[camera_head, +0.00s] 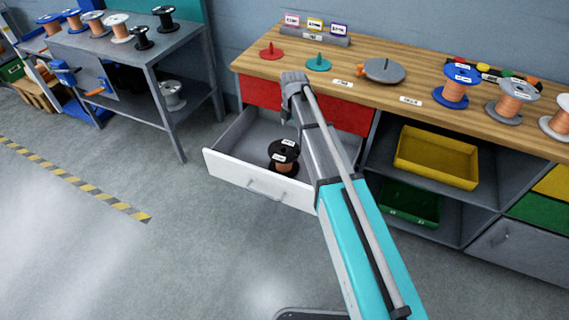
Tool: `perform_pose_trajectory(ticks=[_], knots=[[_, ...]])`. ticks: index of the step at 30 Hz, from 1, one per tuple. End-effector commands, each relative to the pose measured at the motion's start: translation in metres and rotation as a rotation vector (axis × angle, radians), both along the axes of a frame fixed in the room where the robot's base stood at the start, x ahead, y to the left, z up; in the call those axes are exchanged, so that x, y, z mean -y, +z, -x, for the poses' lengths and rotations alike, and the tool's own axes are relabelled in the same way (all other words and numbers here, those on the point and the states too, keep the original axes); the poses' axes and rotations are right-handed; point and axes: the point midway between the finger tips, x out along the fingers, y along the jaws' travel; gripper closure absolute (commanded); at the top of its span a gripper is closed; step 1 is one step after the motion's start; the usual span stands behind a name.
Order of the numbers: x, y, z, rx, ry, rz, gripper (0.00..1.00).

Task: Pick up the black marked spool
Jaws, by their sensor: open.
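The black marked spool (285,160) stands upright in the open drawer (252,184), with copper-coloured wire on its core and white labels on top and front. My gripper (286,119) hangs over the drawer, above the spool in the picture and apart from it. It is open and small in view, and nothing shows between its fingers. My arm hides the right part of the drawer.
The wooden workbench (350,96) behind carries a red spindle (271,52), a teal spindle (319,63), a grey disc (382,70) and several spools. A yellow bin (436,158) sits on the shelf at right. The floor before the drawer is clear.

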Motion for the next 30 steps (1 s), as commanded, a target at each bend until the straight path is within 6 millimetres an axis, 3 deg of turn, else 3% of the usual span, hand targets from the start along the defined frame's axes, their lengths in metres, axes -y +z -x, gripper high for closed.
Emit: perform_pose_trajectory(ticks=[16, 30], knots=[[-0.001, -0.005, -0.001, 0.000, 0.013, 0.000, 0.00], [0.000, -0.038, -0.001, 0.000, 0.012, 0.000, 0.00]])
